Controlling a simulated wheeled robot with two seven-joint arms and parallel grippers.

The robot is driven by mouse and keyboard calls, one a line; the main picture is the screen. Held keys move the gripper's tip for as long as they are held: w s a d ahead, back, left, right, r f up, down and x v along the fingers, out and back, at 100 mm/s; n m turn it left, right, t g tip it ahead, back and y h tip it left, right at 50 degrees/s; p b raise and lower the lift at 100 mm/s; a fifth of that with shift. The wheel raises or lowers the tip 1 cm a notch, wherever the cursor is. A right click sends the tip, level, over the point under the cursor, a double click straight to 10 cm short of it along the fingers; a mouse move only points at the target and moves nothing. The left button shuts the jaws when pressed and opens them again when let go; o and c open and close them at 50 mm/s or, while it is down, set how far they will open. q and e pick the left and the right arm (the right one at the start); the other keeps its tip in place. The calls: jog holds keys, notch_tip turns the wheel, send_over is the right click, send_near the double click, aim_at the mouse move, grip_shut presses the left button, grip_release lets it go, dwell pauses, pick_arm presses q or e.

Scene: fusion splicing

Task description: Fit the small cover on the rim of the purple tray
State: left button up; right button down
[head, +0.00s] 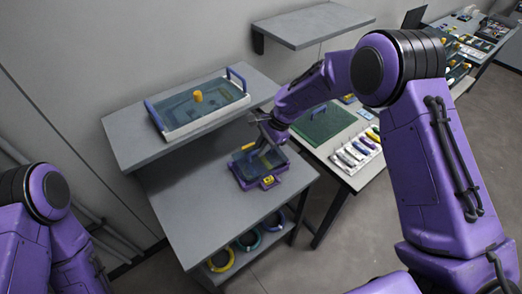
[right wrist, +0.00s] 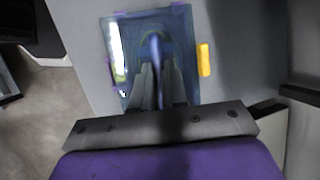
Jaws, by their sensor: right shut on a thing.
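The purple tray (head: 246,186) sits on the grey bench. The small cover (head: 256,166), a see-through bluish panel, is over the tray; I cannot tell whether it rests on the rim. My right gripper (head: 264,149) reaches down above the tray. In the right wrist view my right gripper (right wrist: 158,88) is shut on the blue handle at the middle of the small cover (right wrist: 181,32). The fingers hide part of the cover and tray. My left arm shows at the lower left of the head view, but its gripper is out of view.
A white tray (head: 205,119) with a clear lid, blue handles and a yellow knob stands on the raised shelf behind. Several coloured rings (head: 222,259) lie on the shelf below.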

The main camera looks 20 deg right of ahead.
jog(key=f+p, duration=0.1)
jog(key=w+f, duration=0.1)
jog(key=f, duration=0.1)
jog(key=shift+f+p, duration=0.15)
jog(key=shift+p, duration=0.25)
jog(key=shift+f, duration=0.45)
jog(key=c, duration=1.6)
grip_release()
jog(key=shift+s+f, duration=0.1)
jog(key=shift+f, duration=0.05)
jog(key=o, duration=0.4)
jog(key=shift+o, duration=0.2)
